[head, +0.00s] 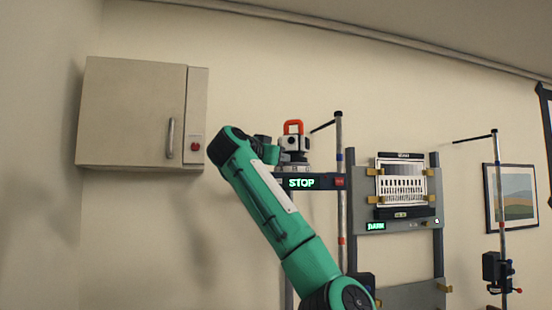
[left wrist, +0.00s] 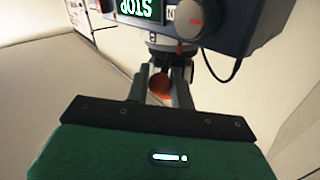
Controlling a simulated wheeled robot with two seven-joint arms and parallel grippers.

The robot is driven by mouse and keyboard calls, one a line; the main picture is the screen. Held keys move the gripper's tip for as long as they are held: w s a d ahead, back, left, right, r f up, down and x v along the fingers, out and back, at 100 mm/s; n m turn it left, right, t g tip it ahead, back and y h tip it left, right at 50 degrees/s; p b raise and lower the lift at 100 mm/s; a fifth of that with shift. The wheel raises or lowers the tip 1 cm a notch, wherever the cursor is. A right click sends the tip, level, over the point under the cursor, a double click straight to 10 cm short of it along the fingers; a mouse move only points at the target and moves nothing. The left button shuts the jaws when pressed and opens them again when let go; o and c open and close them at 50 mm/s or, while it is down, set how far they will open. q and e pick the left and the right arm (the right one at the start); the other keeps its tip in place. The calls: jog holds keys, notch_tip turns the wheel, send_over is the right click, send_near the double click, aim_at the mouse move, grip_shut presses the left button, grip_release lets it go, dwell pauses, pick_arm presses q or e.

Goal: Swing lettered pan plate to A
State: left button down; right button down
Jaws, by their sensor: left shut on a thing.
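The surveying-type instrument (head: 295,143), white and black with an orange top handle, stands on a grey round base (head: 293,168) above a dark box with a green lit STOP display (head: 302,183). My left gripper (head: 272,150) is beside the instrument's left side in the head view, partly hidden by my green arm. In the left wrist view, which looks upside down, the gripper (left wrist: 161,72) is shut near the collar by the STOP box (left wrist: 222,25). An orange-red round part (left wrist: 160,86) shows between the fingers. What they grip and any plate letters are unclear. My right gripper is not in view.
A beige wall cabinet (head: 130,115) hangs at the left. A grey panel (head: 400,215) with a white slotted plate (head: 402,188) and a DARK display stands at the right. Poles (head: 340,215) with black side arms rise nearby. A framed picture (head: 516,198) hangs far right.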

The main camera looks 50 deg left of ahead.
pick_arm(q)
jog(key=shift+a+h, duration=0.15)
jog(key=shift+h, duration=0.15)
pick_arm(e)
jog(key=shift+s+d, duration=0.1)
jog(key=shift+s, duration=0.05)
pick_arm(q)
jog(key=c, duration=1.3)
grip_release()
jog(key=shift+b+v, duration=1.55)
jog(key=shift+v, duration=2.15)
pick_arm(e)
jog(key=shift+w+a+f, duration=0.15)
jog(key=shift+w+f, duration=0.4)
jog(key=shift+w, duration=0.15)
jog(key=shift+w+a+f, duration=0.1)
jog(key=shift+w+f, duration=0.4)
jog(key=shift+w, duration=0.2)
